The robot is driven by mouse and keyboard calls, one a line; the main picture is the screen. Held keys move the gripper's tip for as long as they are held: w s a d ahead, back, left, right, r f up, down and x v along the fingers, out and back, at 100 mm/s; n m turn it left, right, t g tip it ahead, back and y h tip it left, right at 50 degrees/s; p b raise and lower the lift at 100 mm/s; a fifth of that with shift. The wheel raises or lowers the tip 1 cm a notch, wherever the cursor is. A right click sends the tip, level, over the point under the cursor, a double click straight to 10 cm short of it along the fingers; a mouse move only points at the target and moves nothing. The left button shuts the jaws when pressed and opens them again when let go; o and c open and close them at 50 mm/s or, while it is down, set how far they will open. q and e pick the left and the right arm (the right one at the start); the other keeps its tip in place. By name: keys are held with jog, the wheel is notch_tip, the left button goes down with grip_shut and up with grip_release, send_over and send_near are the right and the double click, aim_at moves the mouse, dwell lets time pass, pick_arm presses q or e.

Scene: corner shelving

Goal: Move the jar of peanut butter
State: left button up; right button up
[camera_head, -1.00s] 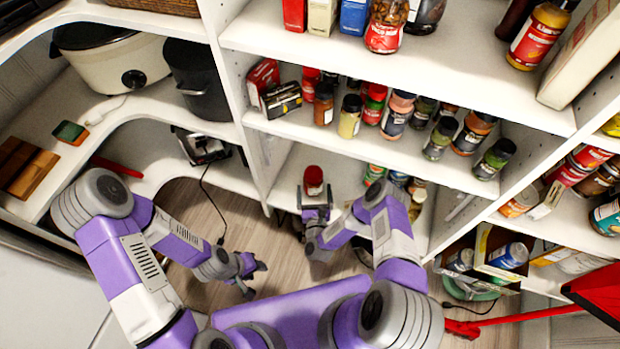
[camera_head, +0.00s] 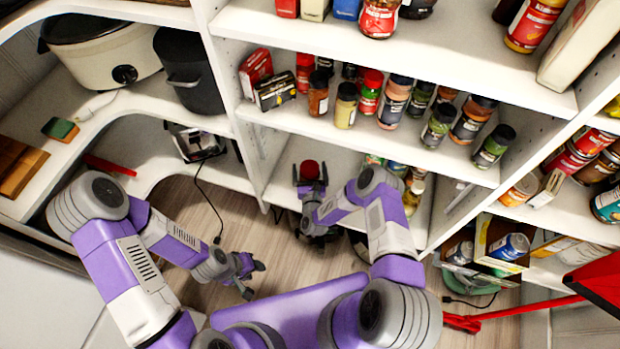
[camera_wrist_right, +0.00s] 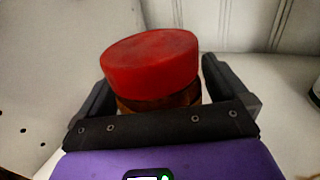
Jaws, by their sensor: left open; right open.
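The jar of peanut butter (camera_head: 309,169) has a red lid and stands on a low white shelf in the head view. My right gripper (camera_head: 310,180) is open, with one finger on each side of the jar. In the right wrist view, the jar's red lid (camera_wrist_right: 150,62) and a strip of brown body show between the dark fingers. The lower jar is hidden by the gripper; I cannot tell whether the fingers touch it. My left gripper (camera_head: 254,280) is open and empty above the wooden floor.
The shelf above the jar (camera_head: 265,118) holds several spice jars (camera_head: 395,100) and small boxes (camera_head: 275,90). More bottles stand right of the jar on its shelf. A black pot (camera_head: 190,75) and a slow cooker (camera_head: 105,60) are at left. A red-handled tool (camera_head: 520,313) lies at right.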

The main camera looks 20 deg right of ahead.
jog(key=shift+w, duration=0.1)
jog(key=c, duration=1.5)
jog(key=shift+w+a, duration=0.2)
jog(key=shift+a, duration=1.45)
jog(key=shift+w+a, duration=0.2)
jog(key=shift+a, duration=1.4)
jog(key=o, duration=1.5)
jog(key=s+p, duration=0.1)
jog(key=s, duration=0.2)
jog(key=s+a+p, duration=0.1)
jog(key=s, duration=0.2)
jog(key=shift+s+a, duration=0.1)
jog(key=shift+s, duration=0.1)
jog(key=shift+s+a, duration=0.1)
jog(key=shift+s, duration=0.4)
